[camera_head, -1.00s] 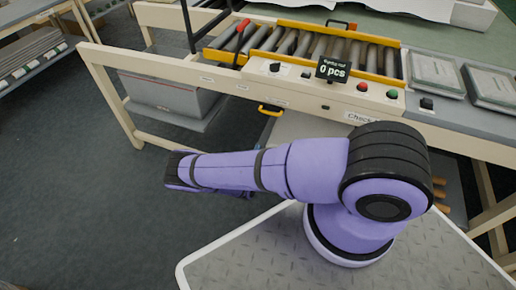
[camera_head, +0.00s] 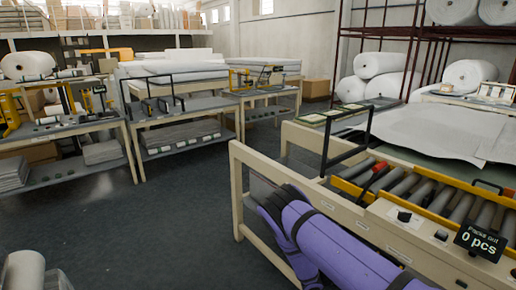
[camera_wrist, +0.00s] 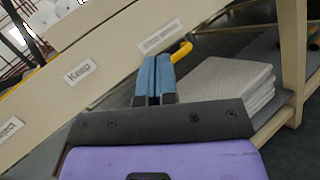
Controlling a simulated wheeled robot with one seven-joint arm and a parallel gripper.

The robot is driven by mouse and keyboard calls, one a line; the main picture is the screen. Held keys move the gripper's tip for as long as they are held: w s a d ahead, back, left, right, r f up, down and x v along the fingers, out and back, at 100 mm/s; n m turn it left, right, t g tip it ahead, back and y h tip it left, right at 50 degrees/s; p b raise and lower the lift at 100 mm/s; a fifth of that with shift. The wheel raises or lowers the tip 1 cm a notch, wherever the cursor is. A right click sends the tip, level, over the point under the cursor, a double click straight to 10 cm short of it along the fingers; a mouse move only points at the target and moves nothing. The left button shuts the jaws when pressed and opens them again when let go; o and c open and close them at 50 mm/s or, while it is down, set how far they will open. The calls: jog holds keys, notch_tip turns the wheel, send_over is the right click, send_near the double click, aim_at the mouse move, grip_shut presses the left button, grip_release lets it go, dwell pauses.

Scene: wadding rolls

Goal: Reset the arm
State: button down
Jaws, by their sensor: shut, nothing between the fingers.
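My gripper (camera_wrist: 155,79) shows in the wrist view as two blue fingers side by side, shut with nothing between them. Beyond it is the side of a cream workbench (camera_wrist: 110,50) with small labels, one reading "Keep". In the head view my purple arm lies folded low at the bottom, beside the near bench (camera_head: 290,150); the fingers are not visible there.
The bench carries a roller conveyor (camera_head: 430,195) and a "0 pcs" display (camera_head: 480,242). A yellow handle (camera_wrist: 181,51) sticks out near my fingers, and a grey stack (camera_wrist: 225,85) lies on the lower shelf. Open floor (camera_head: 150,225) stretches left.

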jog(key=s+r+m+g+y, duration=0.25)
jog(key=r+y, duration=0.25)
jog(key=r, duration=0.6)
jog(key=s+r+m+g+y, duration=0.1)
jog(key=s+r+m+y, duration=0.25)
jog(key=r, duration=0.75)
jog(key=s+r+m+g+y, duration=0.2)
jog(key=r+m+y, duration=0.25)
jog(key=r, duration=0.65)
jog(key=s+a+r+m+t+y, duration=0.2)
jog(key=s+r+t+y, duration=0.2)
jog(key=s+r, duration=0.5)
jog(key=s+a+r+m+t+y, duration=0.1)
jog(key=s+a+r+t+y, duration=0.2)
jog(key=s+r, duration=0.6)
jog(key=s+t+y, duration=0.1)
jog(key=s+t, duration=0.1)
jog(key=s, duration=0.3)
jog(key=shift+s+m+t+y, duration=0.2)
jog(key=shift+m+t+y, duration=0.1)
jog(key=shift+m+t, duration=0.05)
